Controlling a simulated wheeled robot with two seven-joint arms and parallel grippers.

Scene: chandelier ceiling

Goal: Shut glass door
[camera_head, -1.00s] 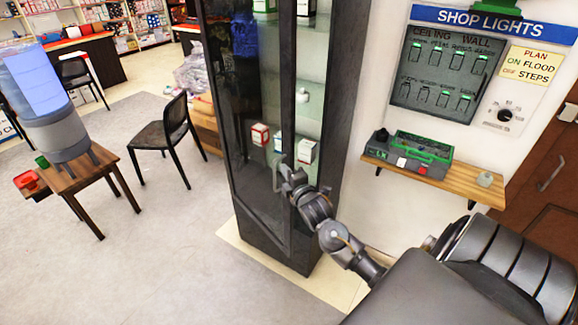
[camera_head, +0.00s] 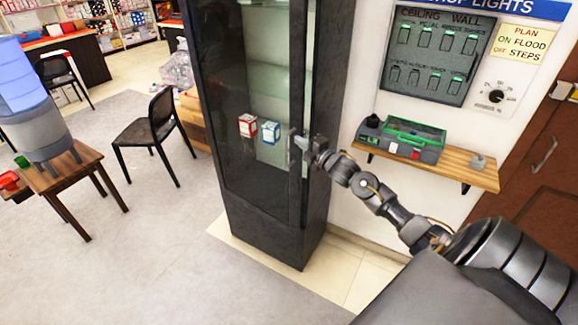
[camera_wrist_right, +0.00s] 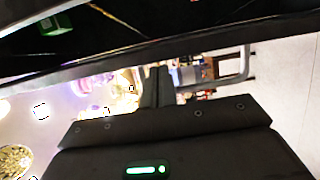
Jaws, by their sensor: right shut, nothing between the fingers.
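The glass door (camera_head: 226,95) is the dark-framed front of a tall cabinet (camera_head: 262,235). It looks shut or nearly shut; a small gap along its right edge cannot be ruled out. My right gripper (camera_head: 299,142) is shut and empty, at the door's right-hand frame. Whether it touches the frame or is just in front cannot be told. In the right wrist view, the shut fingers (camera_wrist_right: 157,88) point under a dark edge across the top, and a grey metal handle (camera_wrist_right: 243,66) shows to their right. My left gripper is not in view.
Small boxes (camera_head: 270,132) stand on a shelf inside the cabinet. A wall shelf (camera_head: 455,170) with a green-topped device (camera_head: 412,137) is right of it. A black chair (camera_head: 147,132) and a wooden table (camera_head: 60,175) stand left. The floor before the cabinet is clear.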

